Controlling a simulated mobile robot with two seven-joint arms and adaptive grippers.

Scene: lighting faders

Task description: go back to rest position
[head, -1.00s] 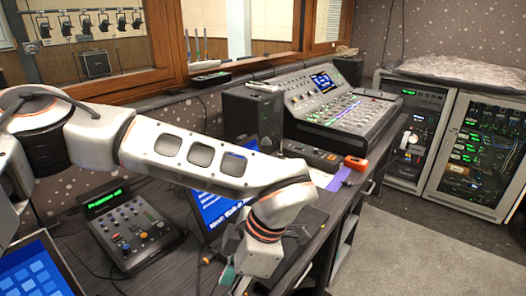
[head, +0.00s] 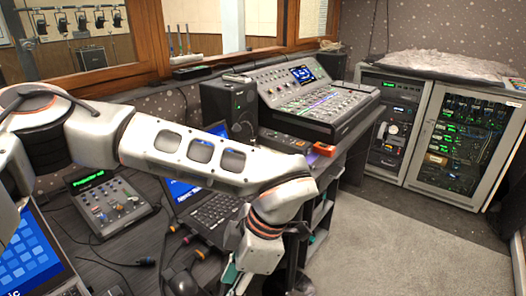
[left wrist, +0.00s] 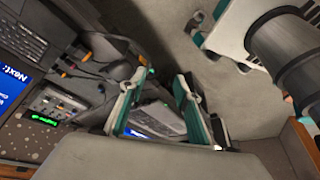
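My left arm reaches across the head view from the left and bends down over the desk's front edge. My left gripper (left wrist: 157,108) shows in the left wrist view with its two teal-lined fingers apart and nothing held between them. In the head view its fingers (head: 231,276) are only partly visible at the bottom edge. A white and teal part of my right arm (left wrist: 240,32) shows at the upper right of the left wrist view, and its finger opening is unclear. A small control panel with a green display (head: 112,203) stands on the desk at left.
A laptop (head: 205,212) and a tablet-like screen (head: 32,258) are on the desk, with loose cables near them. A large mixing console (head: 318,103) and a black speaker (head: 230,104) stand behind. The carpet (head: 400,240) is clear.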

